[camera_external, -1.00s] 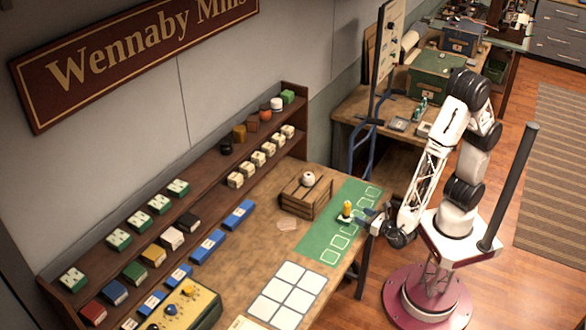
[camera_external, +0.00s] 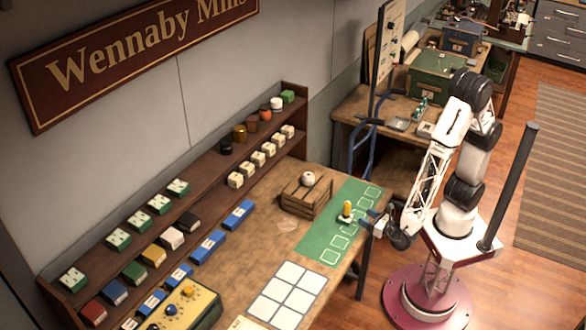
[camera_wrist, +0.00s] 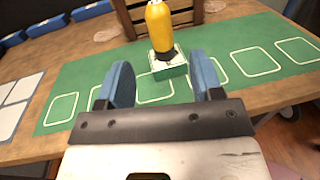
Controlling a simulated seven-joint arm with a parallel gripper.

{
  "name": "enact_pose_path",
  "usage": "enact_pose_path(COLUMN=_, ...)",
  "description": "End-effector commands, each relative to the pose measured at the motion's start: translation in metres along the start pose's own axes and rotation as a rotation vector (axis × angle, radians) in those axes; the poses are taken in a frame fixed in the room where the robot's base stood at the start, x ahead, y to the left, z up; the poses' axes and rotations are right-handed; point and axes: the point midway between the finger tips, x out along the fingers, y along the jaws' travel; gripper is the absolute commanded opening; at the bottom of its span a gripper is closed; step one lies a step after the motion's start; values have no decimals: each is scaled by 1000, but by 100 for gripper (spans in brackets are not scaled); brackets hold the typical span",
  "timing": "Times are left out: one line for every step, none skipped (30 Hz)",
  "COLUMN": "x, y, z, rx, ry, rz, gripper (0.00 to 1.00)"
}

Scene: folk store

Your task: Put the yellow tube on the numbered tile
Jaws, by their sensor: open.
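The yellow tube (camera_external: 347,207) stands upright on a small green-and-white tile (camera_external: 345,219) on the green mat. In the wrist view the tube (camera_wrist: 159,30) rises from the tile's pale top, and the green side of the tile (camera_wrist: 172,73) faces me. I cannot read a number on the tile. My gripper (camera_external: 372,221) is to the right of the tube in the external view, low over the mat. In the wrist view its blue fingers (camera_wrist: 162,72) are apart with nothing gripped, and the tube and tile are just beyond them.
The green mat (camera_external: 318,246) has several outlined empty squares. A wooden crate (camera_external: 299,195) with a round pale object on top stands behind it. A white grid (camera_external: 288,295) lies nearer the front of the table. Shelves along the wall hold several blocks and jars.

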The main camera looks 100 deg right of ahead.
Motion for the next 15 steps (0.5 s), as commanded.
enact_pose_path(x=1, y=-1, z=1, rx=3, ry=2, rz=-4, gripper=60)
enact_pose_path(x=1, y=-2, z=2, rx=7, ry=4, rz=-9, gripper=60)
enact_pose_path(x=2, y=-4, z=4, rx=13, ry=8, rz=-17, gripper=60)
enact_pose_path(x=3, y=-6, z=5, rx=19, ry=12, rz=-26, gripper=60)
enact_pose_path(x=4, y=-8, z=7, rx=27, ry=18, rz=-38, gripper=60)
enact_pose_path(x=6, y=-12, z=10, rx=40, ry=26, rz=-56, gripper=60)
enact_pose_path(x=8, y=-15, z=13, rx=52, ry=34, rz=-74, gripper=60)
enact_pose_path(x=10, y=-20, z=16, rx=65, ry=43, rz=-93, gripper=60)
enact_pose_path(x=12, y=-26, z=20, rx=87, ry=57, rz=-123, gripper=60)
enact_pose_path(x=14, y=-31, z=24, rx=107, ry=69, rz=-147, gripper=60)
enact_pose_path(x=16, y=-37, z=28, rx=127, ry=82, rz=-174, gripper=60)
enact_pose_path(x=18, y=-46, z=33, rx=157, ry=101, rz=-213, gripper=60)
enact_pose_path(x=20, y=-52, z=37, rx=181, ry=117, rz=-243, gripper=60)
enact_pose_path(x=21, y=-60, z=41, rx=206, ry=133, rz=-276, gripper=60)
enact_pose_path(x=23, y=-70, z=47, rx=246, ry=155, rz=-321, gripper=60)
